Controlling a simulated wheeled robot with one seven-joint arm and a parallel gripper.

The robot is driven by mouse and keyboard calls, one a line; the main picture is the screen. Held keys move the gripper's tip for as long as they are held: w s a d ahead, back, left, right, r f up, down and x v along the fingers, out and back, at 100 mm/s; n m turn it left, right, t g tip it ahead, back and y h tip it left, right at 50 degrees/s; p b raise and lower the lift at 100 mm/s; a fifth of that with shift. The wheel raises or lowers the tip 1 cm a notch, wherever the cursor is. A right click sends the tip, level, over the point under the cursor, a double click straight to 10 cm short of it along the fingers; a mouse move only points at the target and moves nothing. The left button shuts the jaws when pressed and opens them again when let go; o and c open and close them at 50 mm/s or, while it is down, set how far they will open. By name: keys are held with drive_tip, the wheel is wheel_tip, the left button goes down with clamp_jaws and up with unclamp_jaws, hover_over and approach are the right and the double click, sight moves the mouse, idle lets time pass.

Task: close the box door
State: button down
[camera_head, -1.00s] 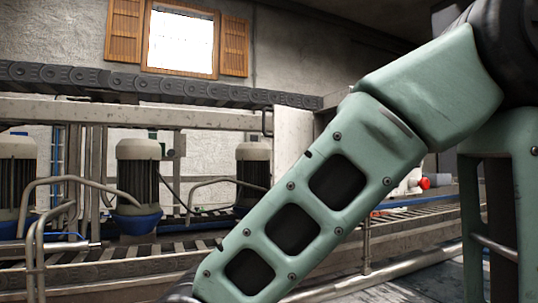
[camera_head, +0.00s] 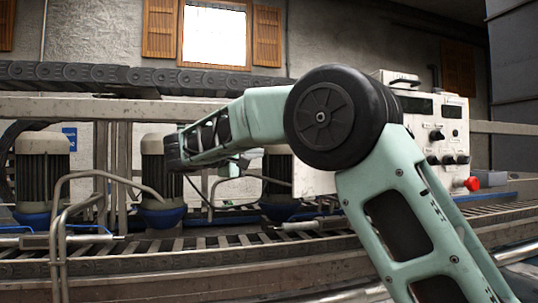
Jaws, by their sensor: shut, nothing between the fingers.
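The box is a pale control cabinet (camera_head: 452,112) with dark displays, black knobs and a red button, right of centre behind my arm. A plain white panel (camera_head: 312,181) shows below my elbow at the box's left; it looks like the door, but my arm hides much of it and its opening angle cannot be told. My forearm reaches left from the elbow, in front of the motors. My gripper (camera_head: 236,167) is small at the bent wrist end, shut and empty, left of the white panel and apart from it in the picture. Its fingertips are hard to make out.
Several grey motors with blue bases (camera_head: 160,185) stand along the line. Bent metal rails (camera_head: 62,215) stand in front at the left. A roller conveyor (camera_head: 200,243) runs across the front. A dark chain beam (camera_head: 110,78) crosses above.

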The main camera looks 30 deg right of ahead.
drive_tip(key=s+d+p, duration=0.1)
drive_tip(key=d+p, duration=0.4)
drive_tip(key=d, duration=0.3)
drive_tip(key=shift+s+d+p, duration=0.15)
drive_tip(key=shift+d+p, duration=0.05)
drive_tip(key=shift+p, duration=0.2)
drive_tip(key=shift+f, duration=0.15)
